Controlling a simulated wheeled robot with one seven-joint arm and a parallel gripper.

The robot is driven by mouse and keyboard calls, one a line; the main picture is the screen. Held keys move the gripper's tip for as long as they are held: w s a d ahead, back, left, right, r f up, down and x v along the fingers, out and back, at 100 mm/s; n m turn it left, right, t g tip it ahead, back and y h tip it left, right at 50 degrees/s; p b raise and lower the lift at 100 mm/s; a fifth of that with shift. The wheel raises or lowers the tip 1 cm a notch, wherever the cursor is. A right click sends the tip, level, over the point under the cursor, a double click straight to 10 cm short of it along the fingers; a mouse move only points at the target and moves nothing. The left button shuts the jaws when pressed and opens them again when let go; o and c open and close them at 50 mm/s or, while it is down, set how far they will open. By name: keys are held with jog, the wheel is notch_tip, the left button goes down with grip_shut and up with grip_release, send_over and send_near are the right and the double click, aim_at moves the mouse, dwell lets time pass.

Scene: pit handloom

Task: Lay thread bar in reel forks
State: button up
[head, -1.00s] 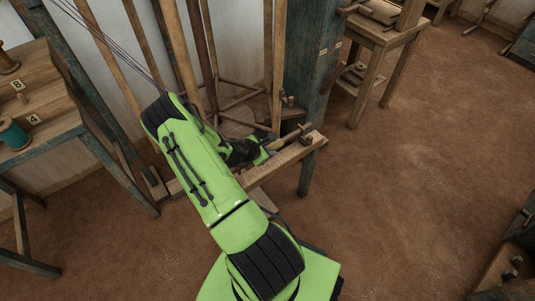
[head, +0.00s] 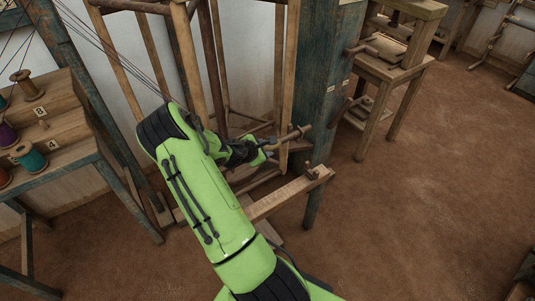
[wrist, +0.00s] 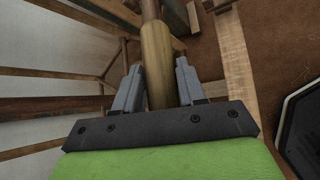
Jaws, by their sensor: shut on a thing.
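The wooden thread bar (head: 290,137) is a round rod held off the floor, pointing up and right in the head view. My gripper (head: 265,149) is shut on it; my arm hides part of the grip. In the wrist view the bar (wrist: 155,62) runs between the two grey fingers of my gripper (wrist: 156,82). The reel (head: 287,85) is a tall frame of wooden posts behind the bar. I cannot make out its forks clearly. The bar passes in front of a reel post; I cannot tell whether they touch.
A wooden beam (head: 283,196) with a small peg (head: 312,172) at its end lies below the bar. A blue-grey post (head: 325,90) stands just right of the reel. A spool rack (head: 60,150) is at left. The floor (head: 420,210) at right is clear.

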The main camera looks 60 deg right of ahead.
jog(key=w+d+f+b, duration=0.2)
jog(key=w+f+b, duration=0.2)
jog(key=w+f, duration=0.1)
jog(key=shift+d+f, duration=0.15)
jog(key=shift+d, duration=0.15)
dwell(0.7)
jog(key=o, duration=1.3)
jog(key=shift+a, duration=0.1)
jog(key=p+v, duration=0.4)
jog(key=v, duration=1.1)
jog(key=shift+a+r, duration=0.15)
jog(key=shift+r, duration=0.15)
